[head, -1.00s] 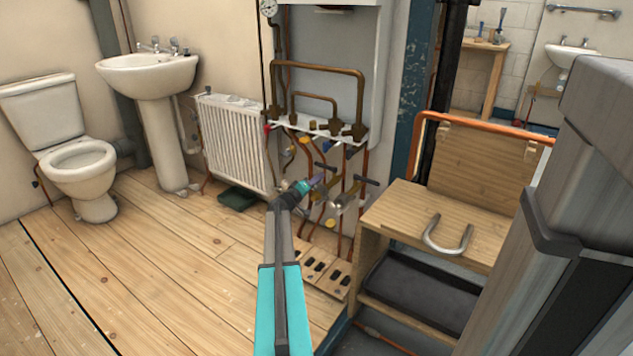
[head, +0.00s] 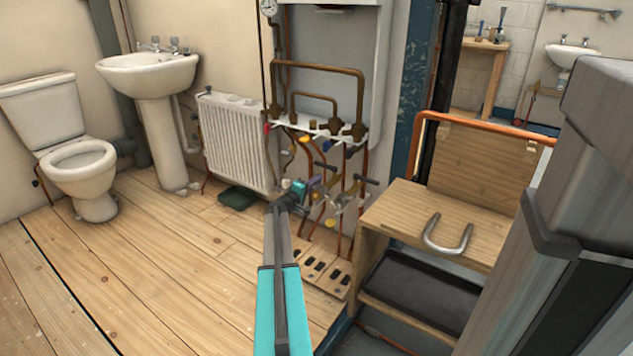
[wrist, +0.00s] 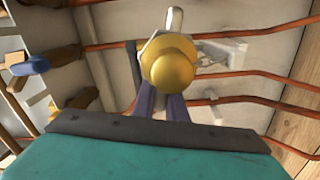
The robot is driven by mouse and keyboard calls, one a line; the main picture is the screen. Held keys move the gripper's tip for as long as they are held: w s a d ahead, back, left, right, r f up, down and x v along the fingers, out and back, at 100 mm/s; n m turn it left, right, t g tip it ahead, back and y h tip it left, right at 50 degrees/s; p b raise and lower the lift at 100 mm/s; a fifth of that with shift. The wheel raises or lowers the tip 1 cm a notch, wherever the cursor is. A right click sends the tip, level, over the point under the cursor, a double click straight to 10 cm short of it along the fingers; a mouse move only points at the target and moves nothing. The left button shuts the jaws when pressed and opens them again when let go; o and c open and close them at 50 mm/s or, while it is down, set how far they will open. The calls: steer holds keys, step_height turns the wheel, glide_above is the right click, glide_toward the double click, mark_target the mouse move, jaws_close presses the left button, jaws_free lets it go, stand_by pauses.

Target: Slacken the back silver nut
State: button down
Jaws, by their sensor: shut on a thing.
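In the wrist view, a round brass-yellow cap (wrist: 168,66) sits in front of a silver nut (wrist: 150,46), which shows only at its edge. My gripper (wrist: 162,104) has its two purple fingers reaching up to the nut just behind the cap, and they are shut on it. The contact is mostly hidden by the cap. In the head view, my gripper (head: 316,184) is among the copper pipes below the boiler, near a dark valve handle (head: 325,167). The nut is too small to make out there.
Another dark valve handle (head: 366,180) and a yellow-capped fitting (head: 329,223) are close by. Copper pipes (wrist: 250,74) run around the fingers. A white radiator (head: 233,145) stands left, a wooden cabinet (head: 405,215) right.

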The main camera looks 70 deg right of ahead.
step_height(320, 180, down, 4)
steer(key=n+p, duration=0.3)
steer(key=n, duration=0.7)
steer(key=shift+s+p, duration=0.15)
steer(key=shift+p, duration=0.2)
steer(key=c, duration=1.8)
jaws_free()
steer(key=shift+s+a, duration=0.1)
steer(key=shift+s, duration=0.05)
steer(key=shift+a, duration=0.1)
steer(key=p+v, duration=0.3)
steer(key=v, duration=1)
steer(key=shift+a, duration=0.3)
